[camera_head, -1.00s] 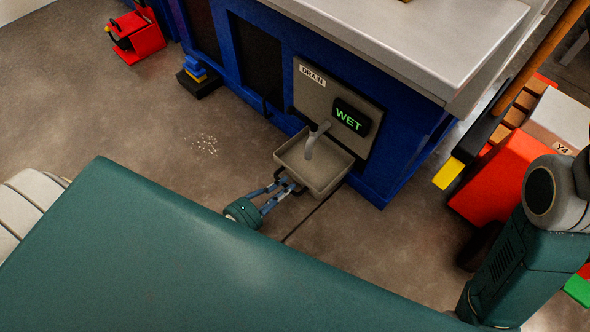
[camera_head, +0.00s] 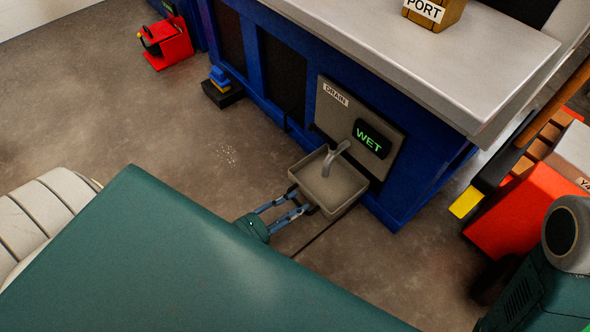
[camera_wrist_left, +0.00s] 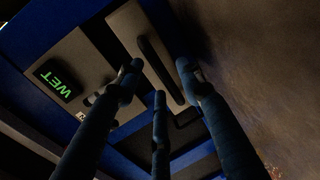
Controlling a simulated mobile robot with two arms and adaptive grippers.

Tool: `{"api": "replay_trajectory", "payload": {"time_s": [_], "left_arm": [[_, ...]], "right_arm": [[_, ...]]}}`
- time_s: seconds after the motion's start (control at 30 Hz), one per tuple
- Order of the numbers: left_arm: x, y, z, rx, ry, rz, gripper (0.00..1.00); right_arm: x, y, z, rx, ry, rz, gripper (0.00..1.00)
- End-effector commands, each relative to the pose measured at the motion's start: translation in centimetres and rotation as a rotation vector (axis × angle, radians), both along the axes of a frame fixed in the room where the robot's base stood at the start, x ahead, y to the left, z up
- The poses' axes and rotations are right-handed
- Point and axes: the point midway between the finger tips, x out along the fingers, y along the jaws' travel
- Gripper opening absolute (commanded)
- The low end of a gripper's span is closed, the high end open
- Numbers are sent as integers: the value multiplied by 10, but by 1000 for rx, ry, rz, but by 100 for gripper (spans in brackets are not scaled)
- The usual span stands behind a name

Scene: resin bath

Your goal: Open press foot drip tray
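The grey drip tray (camera_head: 350,200) is a shallow open box at the foot of the blue bench, under a bent spout (camera_head: 336,158) on the panel marked DRAIN. In the left wrist view its front face (camera_wrist_left: 128,27) carries a long dark handle (camera_wrist_left: 160,68). My left gripper (camera_head: 301,200) is low at the tray's front. Its fingers (camera_wrist_left: 158,72) are spread apart, with the handle between them; I cannot tell whether any finger touches it. My right gripper is out of view; part of my right arm shows at the lower right.
A green WET display (camera_head: 370,139) sits on the panel. A red object (camera_head: 166,45) stands on the floor at the far left. A red crate (camera_head: 520,208) and a yellow-tipped tool (camera_head: 467,204) are at the right. The floor before the tray is mostly clear.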

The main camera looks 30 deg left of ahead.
Motion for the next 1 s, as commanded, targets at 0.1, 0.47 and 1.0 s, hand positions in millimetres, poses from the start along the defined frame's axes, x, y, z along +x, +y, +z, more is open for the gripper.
{"api": "replay_trajectory", "payload": {"time_s": [0.1,0.47,1.0], "left_arm": [[-19,6,2,2,5,-1,37],[-86,31,18,1,4,0,37],[-105,38,23,1,1,0,37]], "right_arm": [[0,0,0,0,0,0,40],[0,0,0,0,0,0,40],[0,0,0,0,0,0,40]]}}
